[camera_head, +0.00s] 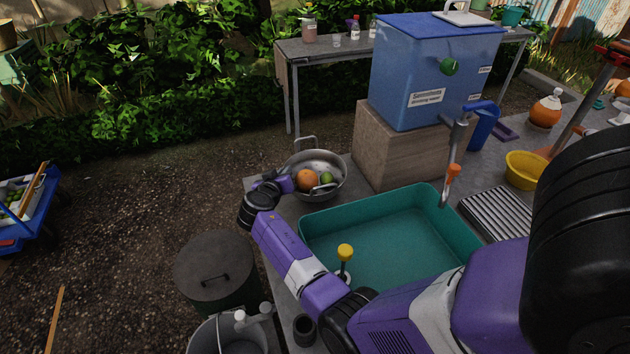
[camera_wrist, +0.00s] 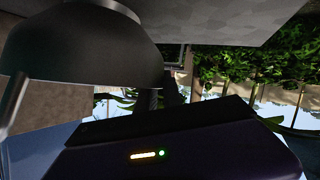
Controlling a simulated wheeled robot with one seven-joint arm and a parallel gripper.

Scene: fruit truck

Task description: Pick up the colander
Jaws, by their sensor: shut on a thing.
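The colander (camera_head: 333,165) is a metal bowl with loop handles, at the far left corner of the counter beside the teal basin. It holds an orange fruit (camera_head: 306,180) and a green fruit (camera_head: 326,178). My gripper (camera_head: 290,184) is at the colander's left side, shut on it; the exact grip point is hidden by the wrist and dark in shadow. In the wrist view the picture is upside down, and the dark underside of the colander (camera_wrist: 80,50) fills the upper left, above my gripper's body.
A wooden block (camera_head: 392,150) under a blue water container (camera_head: 425,75) stands behind. A lidded bin (camera_head: 215,270) stands left of the counter.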

